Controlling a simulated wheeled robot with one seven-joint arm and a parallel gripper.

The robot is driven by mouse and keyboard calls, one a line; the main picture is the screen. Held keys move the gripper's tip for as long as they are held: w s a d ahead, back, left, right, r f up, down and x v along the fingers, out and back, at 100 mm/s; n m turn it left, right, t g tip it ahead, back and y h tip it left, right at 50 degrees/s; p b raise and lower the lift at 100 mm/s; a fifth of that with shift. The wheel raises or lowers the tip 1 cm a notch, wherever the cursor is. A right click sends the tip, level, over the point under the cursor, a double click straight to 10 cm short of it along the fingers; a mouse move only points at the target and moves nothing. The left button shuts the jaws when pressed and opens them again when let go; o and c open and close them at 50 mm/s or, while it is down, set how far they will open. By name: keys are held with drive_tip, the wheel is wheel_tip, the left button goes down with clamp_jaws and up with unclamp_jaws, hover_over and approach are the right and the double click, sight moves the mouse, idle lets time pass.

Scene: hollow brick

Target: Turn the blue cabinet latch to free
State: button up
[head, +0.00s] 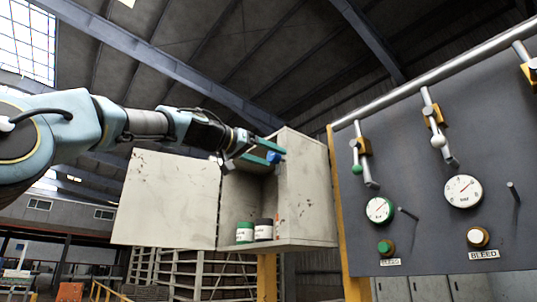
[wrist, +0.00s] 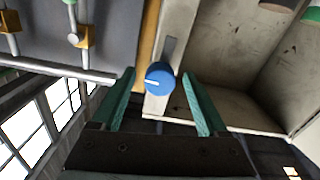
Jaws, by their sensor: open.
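The blue latch (head: 273,157) is a small round knob on the front edge of the open cabinet (head: 305,190). In the wrist view the blue latch (wrist: 160,78) shows a white line on its face, running roughly sideways in the picture. My gripper (head: 275,152) is at the cabinet's upper front edge. In the wrist view my gripper (wrist: 158,88) has its two green fingers apart, one on each side of the latch, with visible gaps. The latch's free and locked marks cannot be seen.
The cabinet door (head: 168,198) is swung open to the left. A green jar (head: 245,233) and a dark-lidded jar (head: 264,230) stand inside. A grey panel (head: 420,130) with gauges, levers and a pipe is close on the right, beside a yellow post (head: 340,215).

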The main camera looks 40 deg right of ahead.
drive_tip(key=shift+c, duration=0.2)
clamp_jaws()
idle(0.3)
drive_tip(key=shift+n, duration=0.5)
drive_tip(key=shift+o, duration=0.2)
unclamp_jaws()
drive_tip(key=shift+a+b, duration=0.1)
drive_tip(key=shift+b, duration=0.25)
